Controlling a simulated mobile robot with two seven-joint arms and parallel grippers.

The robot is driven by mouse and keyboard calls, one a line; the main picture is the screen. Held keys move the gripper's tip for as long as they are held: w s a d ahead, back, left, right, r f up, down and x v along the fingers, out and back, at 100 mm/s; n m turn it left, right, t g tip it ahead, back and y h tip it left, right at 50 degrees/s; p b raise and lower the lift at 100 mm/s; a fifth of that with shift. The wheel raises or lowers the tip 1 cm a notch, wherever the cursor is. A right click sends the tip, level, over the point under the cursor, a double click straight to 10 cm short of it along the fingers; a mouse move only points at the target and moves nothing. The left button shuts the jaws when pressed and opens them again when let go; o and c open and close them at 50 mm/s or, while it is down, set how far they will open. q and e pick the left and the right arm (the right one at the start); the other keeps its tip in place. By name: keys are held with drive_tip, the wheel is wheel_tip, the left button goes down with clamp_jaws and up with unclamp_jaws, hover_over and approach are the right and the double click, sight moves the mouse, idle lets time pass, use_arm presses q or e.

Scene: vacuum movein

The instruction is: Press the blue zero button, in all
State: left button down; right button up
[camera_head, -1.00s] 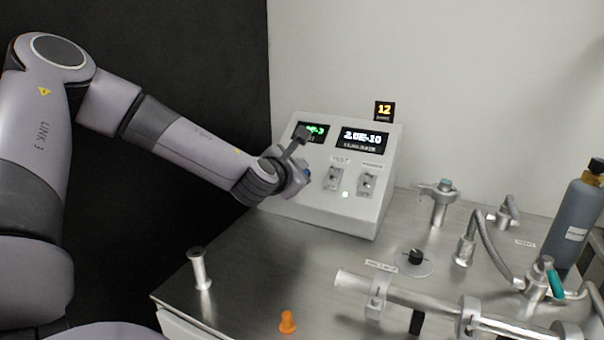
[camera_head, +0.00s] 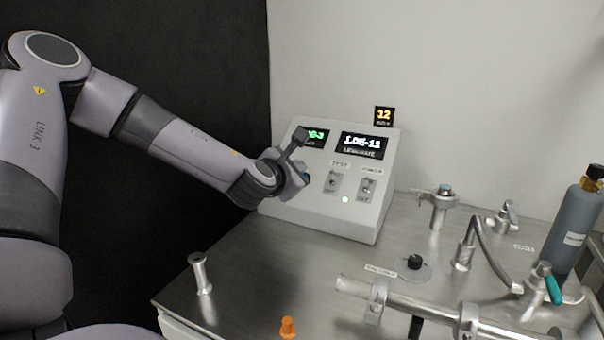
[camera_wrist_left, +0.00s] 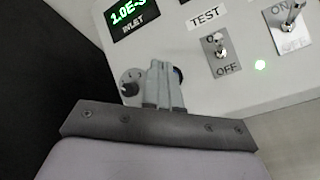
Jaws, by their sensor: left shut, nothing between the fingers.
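The grey control box (camera_head: 335,212) stands on the steel bench in the head view, its sloped face carrying displays and switches. My left gripper (camera_head: 303,178) is at the left of this face, below the inlet display, its fingers largely hidden by the wrist. In the left wrist view its fingers (camera_wrist_left: 160,68) are together and empty, pointing at the panel. A dark blue round edge, probably the zero button (camera_wrist_left: 179,75), shows just right of the fingertips, mostly hidden behind them. I cannot tell whether they touch it. My right gripper is not in view.
The leak rate display (camera_head: 362,145) reads about 1.0E-11. The test switch (camera_head: 332,181) and another toggle (camera_head: 366,189) sit right of my gripper, with a lit green lamp (camera_head: 345,199). A dark knob (camera_wrist_left: 130,86) lies left of the fingers. Pipework (camera_head: 420,302) crosses the bench front.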

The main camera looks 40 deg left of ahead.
use_arm(q)
drive_tip(key=s+r+p, duration=0.1)
drive_tip(key=r+p, duration=0.1)
drive_tip(key=s+d+r+p, duration=0.1)
drive_tip(key=s+r+p, duration=0.1)
idle(0.6)
idle(0.9)
